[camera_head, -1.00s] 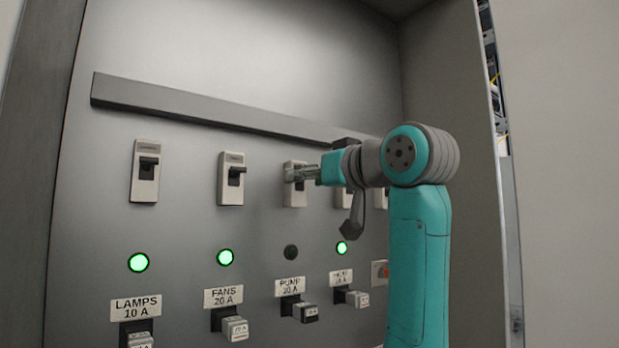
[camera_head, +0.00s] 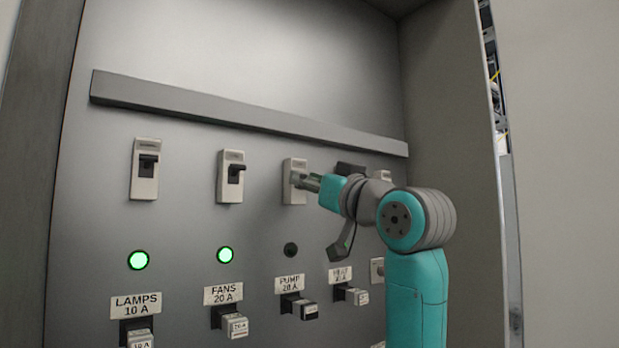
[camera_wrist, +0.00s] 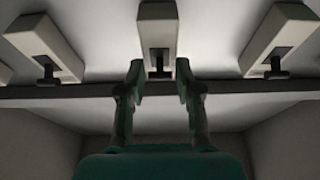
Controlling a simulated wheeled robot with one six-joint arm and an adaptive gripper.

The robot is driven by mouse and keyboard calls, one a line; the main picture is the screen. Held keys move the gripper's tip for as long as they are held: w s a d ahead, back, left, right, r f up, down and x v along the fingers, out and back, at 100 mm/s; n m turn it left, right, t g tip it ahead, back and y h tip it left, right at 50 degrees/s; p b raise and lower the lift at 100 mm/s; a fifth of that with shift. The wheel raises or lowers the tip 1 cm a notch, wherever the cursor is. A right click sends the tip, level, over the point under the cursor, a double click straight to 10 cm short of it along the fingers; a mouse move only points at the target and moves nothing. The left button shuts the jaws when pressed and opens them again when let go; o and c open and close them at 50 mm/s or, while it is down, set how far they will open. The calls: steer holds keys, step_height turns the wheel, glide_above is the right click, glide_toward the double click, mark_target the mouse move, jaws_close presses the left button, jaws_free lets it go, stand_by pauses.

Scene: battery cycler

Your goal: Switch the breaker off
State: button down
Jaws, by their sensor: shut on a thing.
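The pump breaker (camera_head: 294,165) is a pale upright block on the grey panel, third from the left, above the PUMP label (camera_head: 289,283). My gripper (camera_head: 308,182) reaches it from the right with its fingertips at the lever, which they mostly hide there. In the wrist view, the breaker (camera_wrist: 158,28) is at top centre and its dark lever (camera_wrist: 160,72) stands between my two fingers. I take the gripper as shut on this lever, though a gap seems to show on each side. The pump lamp (camera_head: 290,250) is dark.
The LAMPS breaker (camera_head: 145,170) and FANS breaker (camera_head: 231,177) are to the left, with green lamps lit below. A grey rail (camera_head: 240,115) juts out above the breakers. Labelled plug blocks line the bottom. My arm covers part of the rightmost breakers and the HEAT lamp.

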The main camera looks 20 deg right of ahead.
steer(key=shift+f+t, duration=0.15)
steer(key=shift+t, duration=0.25)
steer(key=c, duration=0.8)
jaws_free()
steer(key=v, duration=1.2)
steer(key=shift+d, duration=0.1)
steer(key=shift+o, duration=0.2)
